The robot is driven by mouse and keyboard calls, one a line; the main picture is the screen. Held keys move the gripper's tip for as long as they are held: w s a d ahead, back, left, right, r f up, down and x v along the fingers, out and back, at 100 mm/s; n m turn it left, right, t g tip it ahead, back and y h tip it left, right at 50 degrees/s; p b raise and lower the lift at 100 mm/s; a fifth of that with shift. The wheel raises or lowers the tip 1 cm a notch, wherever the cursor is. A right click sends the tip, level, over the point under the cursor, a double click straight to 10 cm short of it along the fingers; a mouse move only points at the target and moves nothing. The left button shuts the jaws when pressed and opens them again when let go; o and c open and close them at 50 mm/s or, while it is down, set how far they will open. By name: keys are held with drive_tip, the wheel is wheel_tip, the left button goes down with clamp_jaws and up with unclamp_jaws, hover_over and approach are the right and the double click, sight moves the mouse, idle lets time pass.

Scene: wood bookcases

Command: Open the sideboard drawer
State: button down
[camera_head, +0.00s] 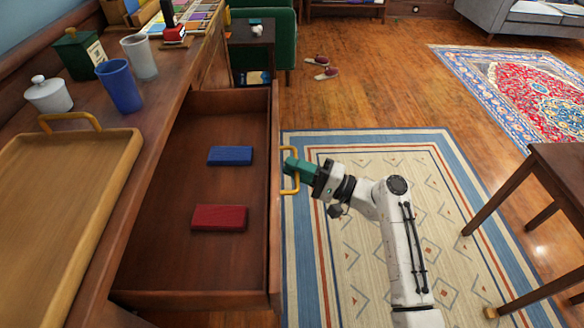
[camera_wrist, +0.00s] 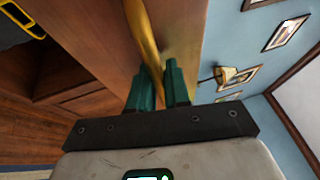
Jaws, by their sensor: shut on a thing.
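The sideboard (camera_head: 158,150) stands along the left in the head view. Its drawer (camera_head: 195,265) is pulled far out, with its inside in plain sight. A blue block (camera_head: 230,155) and a red block (camera_head: 219,217) lie flat on the drawer floor, apart from each other. The brass handle (camera_head: 286,191) is on the drawer's front face. My gripper (camera_head: 291,169) reaches it from the right and is shut on it. In the wrist view the handle (camera_wrist: 143,35) runs down between my green fingers (camera_wrist: 160,85).
A wooden tray (camera_head: 118,139), a blue cup (camera_head: 120,87), a grey cup and a white lidded jar stand on the sideboard top. A dark wooden table (camera_head: 562,160) stands at the right. The patterned rug (camera_head: 350,270) is clear around my arm.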

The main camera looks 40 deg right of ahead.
drive_tip(key=shift+f, duration=0.1)
drive_tip(key=c, duration=1.4)
unclamp_jaws()
drive_tip(key=shift+c, duration=0.2)
drive_tip(key=v, duration=1)
drive_tip(key=shift+s+d, duration=0.15)
drive_tip(key=shift+s, duration=0.2)
